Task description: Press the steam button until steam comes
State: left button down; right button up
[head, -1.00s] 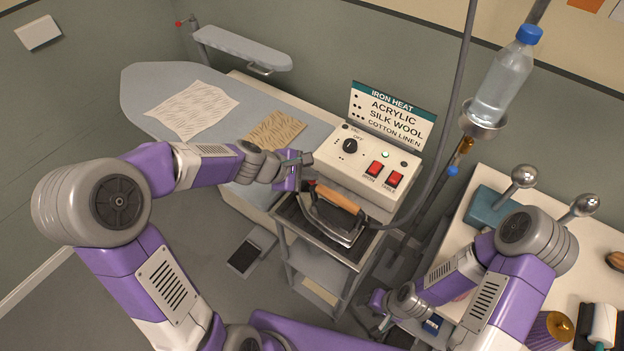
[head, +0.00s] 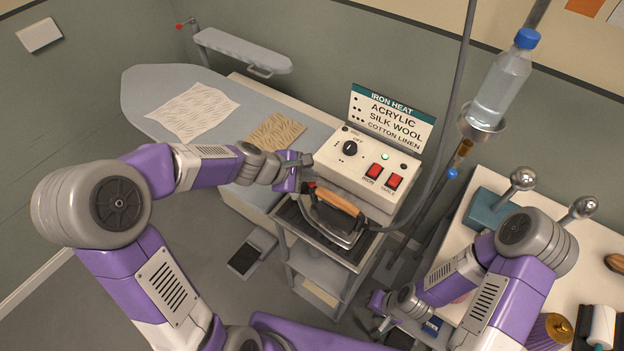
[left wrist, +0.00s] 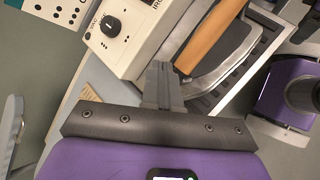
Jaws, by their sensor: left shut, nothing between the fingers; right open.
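The iron (head: 340,227) with its wooden handle (head: 338,201) rests on a small stand beside the control box. A small red part, which looks like the steam button (head: 309,188), sits at the handle's left end; it also shows in the left wrist view (left wrist: 183,76), close to my fingertips. My left gripper (head: 304,160) is shut and empty, just left of the handle end; its fingers also show in the left wrist view (left wrist: 161,85). I cannot tell whether they touch the button. No steam is visible. My right gripper (head: 376,312) is open, low beside the right table.
The control box (head: 360,178) has a dial and two red switches, with a heat sign (head: 391,118) behind. A hose rises past the water bottle (head: 502,85). The ironing board (head: 150,85) holds cloths. The right table (head: 535,255) carries several items.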

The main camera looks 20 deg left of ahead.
aim_at(309, 184)
pick_arm(q)
jog(key=shift+r, duration=0.35)
notch_tip(309, 184, up, 5)
jog(key=p, duration=0.5)
dwell(0.3)
